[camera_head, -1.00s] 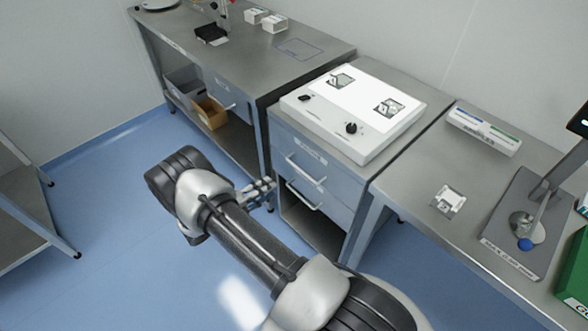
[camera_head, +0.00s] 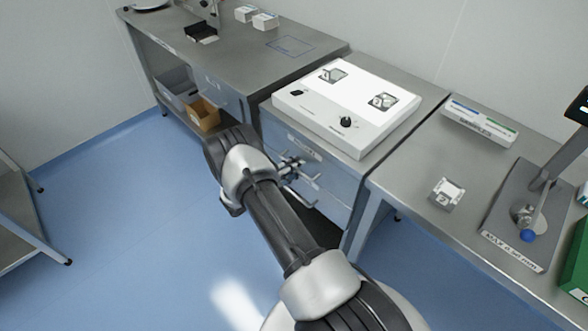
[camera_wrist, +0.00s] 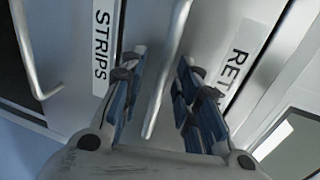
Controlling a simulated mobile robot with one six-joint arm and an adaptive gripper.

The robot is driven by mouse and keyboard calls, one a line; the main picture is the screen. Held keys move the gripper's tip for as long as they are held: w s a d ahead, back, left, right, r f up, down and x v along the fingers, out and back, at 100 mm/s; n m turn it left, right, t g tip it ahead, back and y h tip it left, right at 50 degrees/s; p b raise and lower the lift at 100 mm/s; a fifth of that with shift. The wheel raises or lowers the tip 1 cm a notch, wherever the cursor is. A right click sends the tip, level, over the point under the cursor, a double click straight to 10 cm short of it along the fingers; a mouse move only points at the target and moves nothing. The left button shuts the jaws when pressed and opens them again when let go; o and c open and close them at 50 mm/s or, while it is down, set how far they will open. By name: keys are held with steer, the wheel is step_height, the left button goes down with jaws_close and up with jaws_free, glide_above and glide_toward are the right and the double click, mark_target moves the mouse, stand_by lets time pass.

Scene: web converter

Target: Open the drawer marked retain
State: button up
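The drawer with a label starting "RET" (camera_wrist: 232,65) is the upper of two grey drawers; the rest of its label is cut off or hidden. In the head view, this upper drawer (camera_head: 335,180) is shut, under the white light box. Its bar handle (camera_wrist: 168,65) runs between my open fingers in the wrist view, with gaps on both sides. My gripper (camera_wrist: 160,95) is open and not closed on the bar. In the head view, my gripper (camera_head: 290,168) is at the drawer front and partly covers the handle. The lower drawer is labelled "STRIPS" (camera_wrist: 102,45), with its own handle (camera_wrist: 30,60).
The white light box (camera_head: 350,115) sits on the bench above the drawers. A bench leg (camera_head: 358,225) stands to the right. To the left is a bench with an orange bin (camera_head: 204,117) on its lower shelf. Blue floor (camera_head: 130,220) is clear at left.

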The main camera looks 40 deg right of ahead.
steer(key=shift+c, duration=0.5)
jaws_close()
